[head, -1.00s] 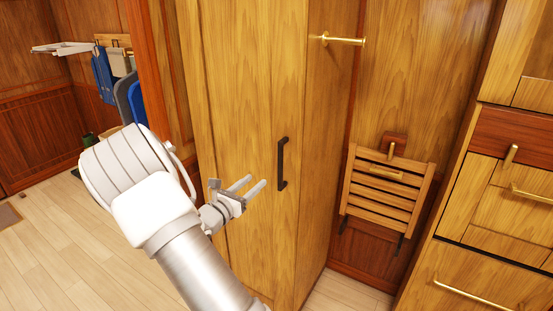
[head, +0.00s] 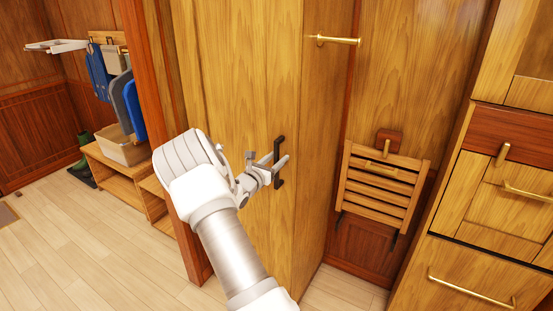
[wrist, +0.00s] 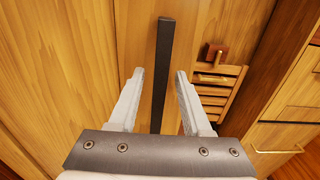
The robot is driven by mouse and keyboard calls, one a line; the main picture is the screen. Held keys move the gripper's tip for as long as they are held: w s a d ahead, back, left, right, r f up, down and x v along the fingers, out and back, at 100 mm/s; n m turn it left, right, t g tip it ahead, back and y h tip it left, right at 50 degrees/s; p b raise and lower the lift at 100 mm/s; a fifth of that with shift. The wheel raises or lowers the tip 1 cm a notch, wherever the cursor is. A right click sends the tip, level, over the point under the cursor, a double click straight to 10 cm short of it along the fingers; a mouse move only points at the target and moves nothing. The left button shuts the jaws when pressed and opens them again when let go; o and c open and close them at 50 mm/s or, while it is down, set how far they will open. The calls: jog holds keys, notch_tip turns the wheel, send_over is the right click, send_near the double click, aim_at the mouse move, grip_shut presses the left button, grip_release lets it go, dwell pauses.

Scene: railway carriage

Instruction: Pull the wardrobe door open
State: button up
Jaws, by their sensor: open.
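The wardrobe door (head: 235,80) is a tall light-wood panel, and it looks closed. Its black vertical bar handle (head: 279,148) sits near the door's right edge. My gripper (head: 279,167) is at the handle in the head view, with its fingers open. In the wrist view, the handle (wrist: 161,70) stands upright between the two spread fingers of my gripper (wrist: 159,75), with a gap on each side. The lower part of the handle runs down behind the gripper's body there.
A folded slatted wooden seat (head: 380,185) hangs on the wall right of the wardrobe. A brass rail (head: 338,41) sticks out above it. Drawers with brass handles (head: 470,291) stand at the right. A shoe bench (head: 125,175) is at the left, with open floor (head: 80,245) before it.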

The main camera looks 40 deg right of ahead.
grip_shut()
dwell(1.4)
